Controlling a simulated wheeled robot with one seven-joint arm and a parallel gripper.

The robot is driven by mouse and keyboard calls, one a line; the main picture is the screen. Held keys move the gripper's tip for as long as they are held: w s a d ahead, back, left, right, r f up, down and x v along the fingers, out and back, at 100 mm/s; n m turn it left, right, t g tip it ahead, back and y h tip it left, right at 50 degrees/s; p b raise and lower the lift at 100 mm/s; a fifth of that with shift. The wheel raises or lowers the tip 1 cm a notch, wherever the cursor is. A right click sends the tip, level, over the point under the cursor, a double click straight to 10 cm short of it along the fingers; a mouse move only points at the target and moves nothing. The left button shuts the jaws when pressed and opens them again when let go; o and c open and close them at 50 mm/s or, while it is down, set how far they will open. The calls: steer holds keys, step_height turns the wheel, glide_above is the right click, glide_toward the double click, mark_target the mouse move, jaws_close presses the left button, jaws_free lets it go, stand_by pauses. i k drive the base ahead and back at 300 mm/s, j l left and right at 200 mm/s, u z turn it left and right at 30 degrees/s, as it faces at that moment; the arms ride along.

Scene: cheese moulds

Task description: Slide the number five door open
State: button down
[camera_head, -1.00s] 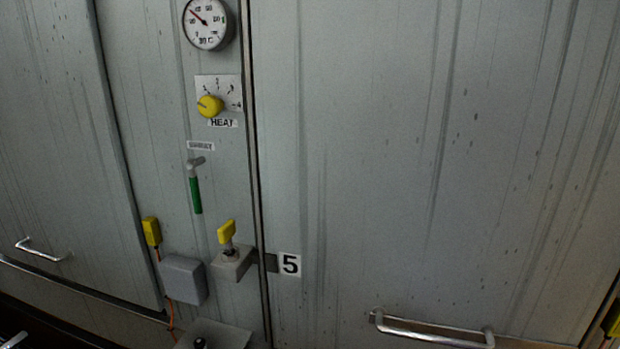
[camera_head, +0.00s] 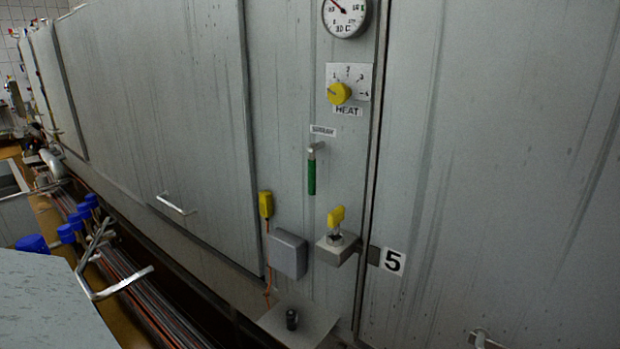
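The number five door (camera_head: 500,170) is a tall grey metal panel at the right of the head view, running out of frame. Its black-on-white "5" label (camera_head: 393,261) sits near its left edge. Only the left end of its metal handle (camera_head: 484,340) shows at the bottom edge. The door's left edge meets the control panel (camera_head: 290,90) along a dark vertical seam, with no visible opening there. A grey block with a yellow-topped key or latch (camera_head: 337,240) sits beside this seam, left of the label. My gripper is not in view.
The control panel carries a gauge (camera_head: 345,14), a yellow heat knob (camera_head: 339,93), a green-handled lever (camera_head: 311,172) and a grey box (camera_head: 288,254). Another door (camera_head: 160,110) with a handle (camera_head: 176,204) is at left. Blue-capped valves (camera_head: 76,220), pipes and a grey surface (camera_head: 45,305) fill the lower left.

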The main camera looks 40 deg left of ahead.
mark_target(495, 221)
steer(key=l, duration=0.4)
steer(key=k+l+u, duration=0.1)
steer(key=k+l, duration=0.2)
steer(key=k, duration=0.55)
